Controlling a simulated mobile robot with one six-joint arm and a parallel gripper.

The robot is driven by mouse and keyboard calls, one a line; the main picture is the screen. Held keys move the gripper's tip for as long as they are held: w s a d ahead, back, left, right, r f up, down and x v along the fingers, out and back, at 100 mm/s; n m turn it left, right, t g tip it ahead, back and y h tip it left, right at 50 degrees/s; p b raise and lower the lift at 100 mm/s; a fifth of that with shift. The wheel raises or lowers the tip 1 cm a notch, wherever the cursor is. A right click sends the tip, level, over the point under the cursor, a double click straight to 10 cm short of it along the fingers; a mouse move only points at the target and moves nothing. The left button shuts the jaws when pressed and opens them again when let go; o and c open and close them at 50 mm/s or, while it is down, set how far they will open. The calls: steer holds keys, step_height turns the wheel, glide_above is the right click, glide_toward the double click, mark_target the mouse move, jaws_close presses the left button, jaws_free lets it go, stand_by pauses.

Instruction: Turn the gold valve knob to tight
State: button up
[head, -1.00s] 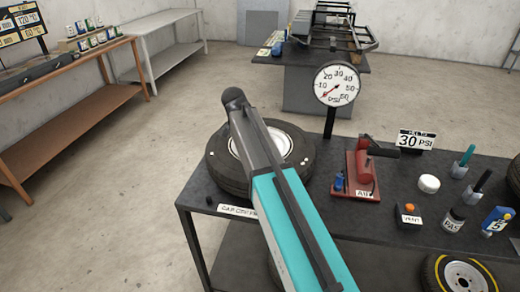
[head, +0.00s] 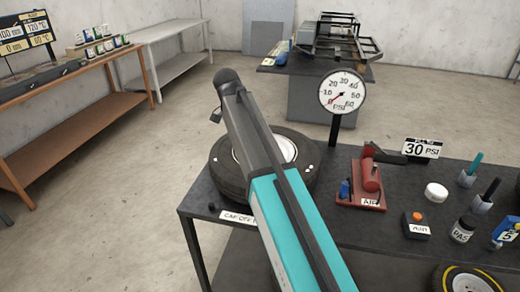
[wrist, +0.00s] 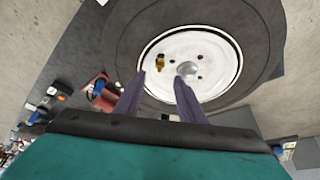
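The gold valve knob (wrist: 160,62) shows in the wrist view, on the white wheel hub just left of its round centre. The hub sits in a black tyre (wrist: 250,30), which lies flat on the dark workbench. My gripper (wrist: 160,79) is open, with two dark fingers apart and nothing between them. Its fingertips appear just below the knob in the picture; I cannot tell the gap in depth. In the head view, my arm covers part of the tyre (head: 228,178), and the knob is hidden there.
A pressure gauge (head: 342,92) stands on a post behind the tyre, its needle near zero. A red air pump (head: 370,182) stands to the right. A "30 PSI" sign (head: 422,148), a white round cap (head: 436,192) and small bottles crowd the bench's right side.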

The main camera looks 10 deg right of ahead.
steer(key=shift+b+v, duration=0.5)
steer(key=shift+v, duration=2.25)
